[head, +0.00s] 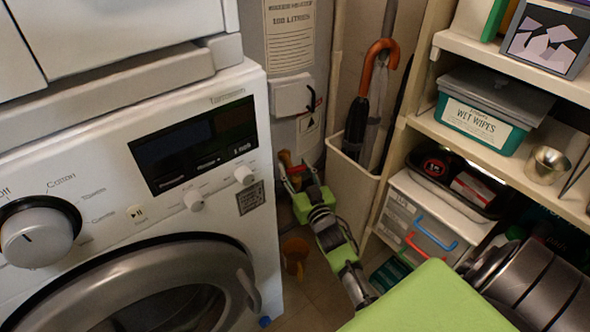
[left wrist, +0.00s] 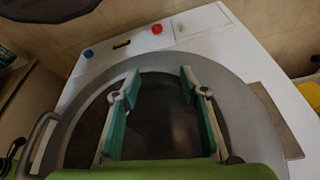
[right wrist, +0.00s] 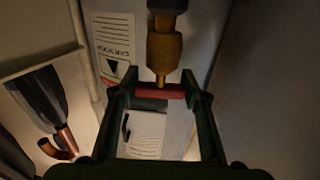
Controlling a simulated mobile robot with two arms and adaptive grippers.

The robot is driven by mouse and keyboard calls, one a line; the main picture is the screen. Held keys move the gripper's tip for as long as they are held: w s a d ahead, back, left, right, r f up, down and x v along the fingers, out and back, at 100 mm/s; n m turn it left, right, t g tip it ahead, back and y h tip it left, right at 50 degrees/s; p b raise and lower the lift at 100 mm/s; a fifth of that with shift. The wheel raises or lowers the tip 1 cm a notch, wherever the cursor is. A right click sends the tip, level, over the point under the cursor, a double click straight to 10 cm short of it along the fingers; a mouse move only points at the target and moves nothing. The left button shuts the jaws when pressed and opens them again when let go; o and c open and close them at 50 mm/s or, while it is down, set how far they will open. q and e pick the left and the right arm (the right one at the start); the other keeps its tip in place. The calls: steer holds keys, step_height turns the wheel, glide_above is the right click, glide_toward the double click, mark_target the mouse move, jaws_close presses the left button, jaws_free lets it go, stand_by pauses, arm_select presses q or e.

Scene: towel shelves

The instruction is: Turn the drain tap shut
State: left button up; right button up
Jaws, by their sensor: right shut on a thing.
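The drain tap has a brass body (right wrist: 163,52) and a red bar handle (right wrist: 160,90). It sits low on the grey-white water heater (head: 300,55), where its brass body also shows in the head view (head: 286,160). My right gripper (head: 297,175) reaches it in the narrow gap beside the washing machine. In the right wrist view its fingers (right wrist: 162,92) are shut on the red handle, one at each end. My left gripper (left wrist: 157,78) is open and empty in front of the round washing machine door; it is outside the head view.
The washing machine (head: 150,215) stands left of my right arm. A cream umbrella bin (head: 350,190) and shelves (head: 455,140) with boxes and a metal cup (head: 547,165) are close on its right. A brown mug-like vessel (head: 295,255) is on the floor below.

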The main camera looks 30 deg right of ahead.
steer(key=shift+r+m+h, duration=0.1)
steer(key=shift+m+h, duration=0.3)
steer(key=shift+h, duration=0.2)
arm_select(q)
steer(key=shift+w+d+r+t, duration=0.2)
steer(key=shift+w+t, duration=0.1)
steer(key=shift+w, duration=0.3)
arm_select(e)
steer(key=o, duration=1.1)
steer(key=shift+o, duration=0.2)
steer(key=v, duration=1.2)
